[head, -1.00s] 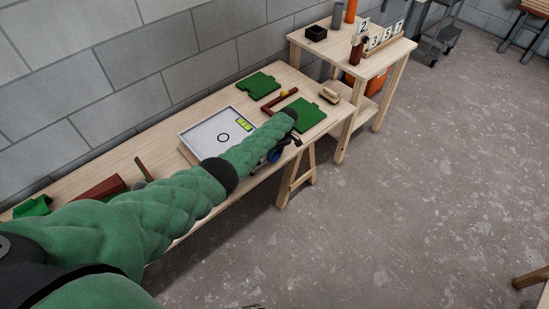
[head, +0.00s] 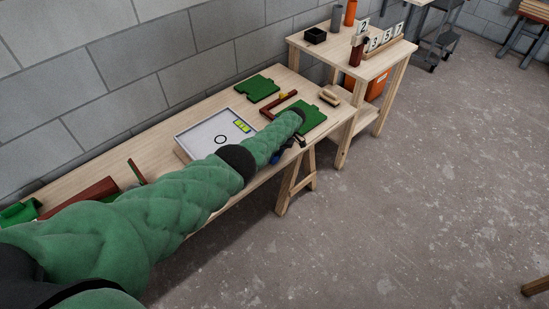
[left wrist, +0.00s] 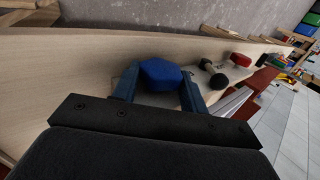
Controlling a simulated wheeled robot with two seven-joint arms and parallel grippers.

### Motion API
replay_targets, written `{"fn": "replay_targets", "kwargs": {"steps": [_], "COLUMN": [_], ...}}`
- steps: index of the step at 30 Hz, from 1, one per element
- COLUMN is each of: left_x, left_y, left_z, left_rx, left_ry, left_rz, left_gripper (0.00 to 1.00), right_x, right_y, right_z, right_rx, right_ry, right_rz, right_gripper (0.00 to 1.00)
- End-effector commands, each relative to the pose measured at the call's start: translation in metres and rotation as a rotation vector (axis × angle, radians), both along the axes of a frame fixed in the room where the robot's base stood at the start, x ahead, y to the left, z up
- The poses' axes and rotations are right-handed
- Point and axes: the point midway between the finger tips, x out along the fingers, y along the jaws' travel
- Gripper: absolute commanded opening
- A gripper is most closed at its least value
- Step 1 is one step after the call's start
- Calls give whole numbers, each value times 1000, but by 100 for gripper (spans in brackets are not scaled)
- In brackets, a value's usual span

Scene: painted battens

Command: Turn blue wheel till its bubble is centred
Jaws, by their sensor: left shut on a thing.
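The blue wheel (left wrist: 161,75) sits between the two fingers of my left gripper (left wrist: 160,88) in the left wrist view, with a finger against each side. The gripper is shut on it. In the head view my left gripper (head: 288,147) is at the front edge of the bench, mostly hidden behind my green forearm. The white levelling plate (head: 196,138) lies beside the arm, with a black circle on it. Yellow-green bubble vials (head: 242,126) sit at its far right corner; the bubbles are too small to read. My right gripper is not in view.
A red wheel (left wrist: 241,60) and a black knob (left wrist: 216,77) are near the blue wheel. Green boards (head: 258,88) and a wooden block (head: 330,97) lie on the bench (head: 170,121). A second table (head: 340,52) stands beyond.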

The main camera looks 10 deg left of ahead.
Motion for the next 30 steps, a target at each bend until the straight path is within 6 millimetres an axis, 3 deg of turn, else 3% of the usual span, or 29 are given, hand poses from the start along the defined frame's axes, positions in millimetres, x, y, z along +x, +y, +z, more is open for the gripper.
{"fn": "replay_targets", "kwargs": {"steps": [10,11,14,30], "left_x": [0,1,0,0], "left_y": [0,0,0,-1], "left_z": [0,0,0,-1], "left_rx": [1,1,1,-1], "left_ry": [0,0,0,0], "left_rz": [-1,-1,-1,-1], "left_gripper": [20,45,65,65], "right_x": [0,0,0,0], "right_y": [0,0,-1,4], "right_z": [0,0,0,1], "right_rx": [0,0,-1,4], "right_ry": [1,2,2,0], "right_rz": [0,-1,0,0], "right_gripper": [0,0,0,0]}}
